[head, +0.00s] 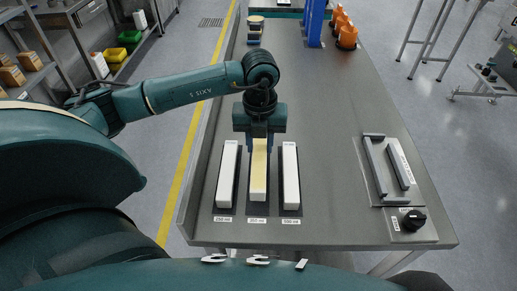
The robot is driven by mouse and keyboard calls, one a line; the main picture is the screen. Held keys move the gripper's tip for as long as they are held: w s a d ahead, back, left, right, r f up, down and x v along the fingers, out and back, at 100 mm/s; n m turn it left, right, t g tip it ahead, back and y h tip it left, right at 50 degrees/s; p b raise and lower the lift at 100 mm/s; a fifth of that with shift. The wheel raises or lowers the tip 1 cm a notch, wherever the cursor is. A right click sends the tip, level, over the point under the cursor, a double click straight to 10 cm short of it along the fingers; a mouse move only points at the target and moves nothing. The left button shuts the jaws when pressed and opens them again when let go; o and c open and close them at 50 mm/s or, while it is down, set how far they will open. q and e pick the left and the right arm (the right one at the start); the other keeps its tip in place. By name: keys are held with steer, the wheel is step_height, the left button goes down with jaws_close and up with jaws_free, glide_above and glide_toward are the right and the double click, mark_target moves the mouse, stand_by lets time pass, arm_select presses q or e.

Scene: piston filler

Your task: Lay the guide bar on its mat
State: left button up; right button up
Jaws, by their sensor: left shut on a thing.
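Three long bars lie side by side toward the near end of the steel table. The middle guide bar (259,176) is cream-coloured. A white bar (227,176) is on its left and another white bar (290,177) on its right. Each is over a dark mat, and the middle mat (258,209) shows past the cream bar's near end. My left gripper (260,143) points down and is shut on the far end of the cream bar. I cannot tell whether this bar touches its mat. My right gripper is not in view.
A grey plate with a bracket (375,168) and a dark bar is at the right, with a black knob (414,219) in front. A blue post (315,22) and orange parts (346,33) stand farther back. The table between is clear.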

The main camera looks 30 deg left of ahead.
arm_select(q)
steer(key=shift+f, duration=1.6)
steer(key=shift+f, duration=0.2)
steer(key=o, duration=1.1)
step_height(320, 180, up, 12)
steer(key=shift+r+b, duration=0.25)
steer(key=shift+b, duration=0.2)
steer(key=shift+f, duration=0.1)
